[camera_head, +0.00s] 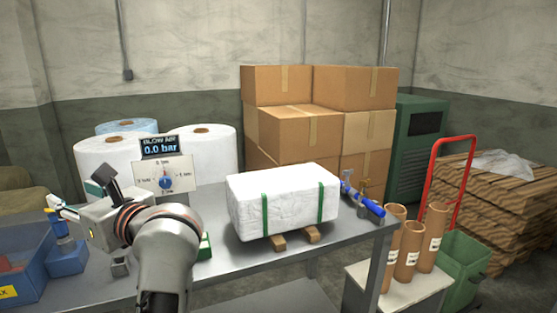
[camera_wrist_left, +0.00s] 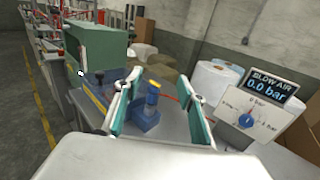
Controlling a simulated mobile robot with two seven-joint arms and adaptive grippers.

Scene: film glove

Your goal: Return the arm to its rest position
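My left arm rises from the bottom of the head view, and its gripper (camera_head: 78,195) is above the left part of the grey table (camera_head: 105,285). In the left wrist view the two teal-padded fingers of this gripper (camera_wrist_left: 160,105) stand wide apart with nothing held between them. Past the fingers is a blue holder (camera_wrist_left: 146,119) with a yellow-and-blue piece (camera_wrist_left: 152,92) upright in it. The same holder (camera_head: 68,262) shows at the left in the head view. My right gripper is in neither view.
A white wrapped block with green straps (camera_head: 285,200) lies on wooden supports on the table. A blow-air panel (camera_head: 163,178) reads 0.0 bar. A blue bin (camera_head: 22,262) is at the left, and a blue-handled tool (camera_head: 362,200) lies near the right edge.

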